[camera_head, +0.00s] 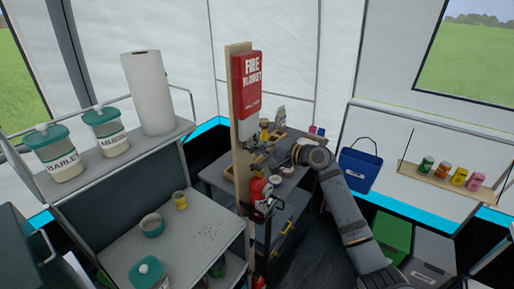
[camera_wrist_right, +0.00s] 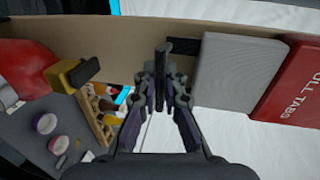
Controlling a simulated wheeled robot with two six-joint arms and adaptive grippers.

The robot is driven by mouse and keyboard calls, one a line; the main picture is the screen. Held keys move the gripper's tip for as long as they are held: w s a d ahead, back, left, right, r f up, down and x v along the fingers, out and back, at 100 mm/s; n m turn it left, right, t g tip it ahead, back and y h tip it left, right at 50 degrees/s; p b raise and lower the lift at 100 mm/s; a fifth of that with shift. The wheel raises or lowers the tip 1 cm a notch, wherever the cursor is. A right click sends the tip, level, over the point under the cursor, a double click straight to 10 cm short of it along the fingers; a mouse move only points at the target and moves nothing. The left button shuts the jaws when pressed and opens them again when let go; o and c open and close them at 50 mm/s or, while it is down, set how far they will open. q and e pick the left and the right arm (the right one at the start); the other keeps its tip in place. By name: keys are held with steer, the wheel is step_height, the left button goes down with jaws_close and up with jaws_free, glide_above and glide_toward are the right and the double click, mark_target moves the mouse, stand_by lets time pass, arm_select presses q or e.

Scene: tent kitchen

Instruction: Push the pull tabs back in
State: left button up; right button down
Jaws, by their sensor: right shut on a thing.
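The red fire blanket case (camera_head: 247,85) is mounted on an upright wooden board. Its lower end, lettered "PULL TABS" (camera_wrist_right: 300,88), shows at the right of the right wrist view. A grey folded block, seemingly the blanket (camera_wrist_right: 235,72), sticks out below the case. My right gripper (camera_wrist_right: 163,95) is beside the block's lower end, shut on a thin black strip that looks like a pull tab (camera_wrist_right: 163,60). The fingers partly hide it. In the head view my right gripper (camera_head: 266,152) is small and partly hidden near the board. My left gripper is not in view.
The wooden board (camera_head: 236,150) carries a red extinguisher (camera_head: 258,190) below the case. A yellow and black fitting (camera_wrist_right: 75,75) is between them. A shelf unit with jars (camera_head: 60,150) and a paper towel roll (camera_head: 148,92) stands left. A blue bucket (camera_head: 360,168) hangs at right.

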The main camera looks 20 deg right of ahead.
mark_target(244, 124)
stand_by(0.3)
steer(key=shift+w+r+p, duration=0.1)
steer(key=shift+r+p, duration=0.2)
steer(key=shift+r, duration=0.05)
step_height(244, 124, up, 7)
steer(key=p, duration=0.5)
steer(key=shift+r, duration=0.15)
steer(key=c, duration=1.5)
jaws_free()
steer(key=shift+d, duration=0.1)
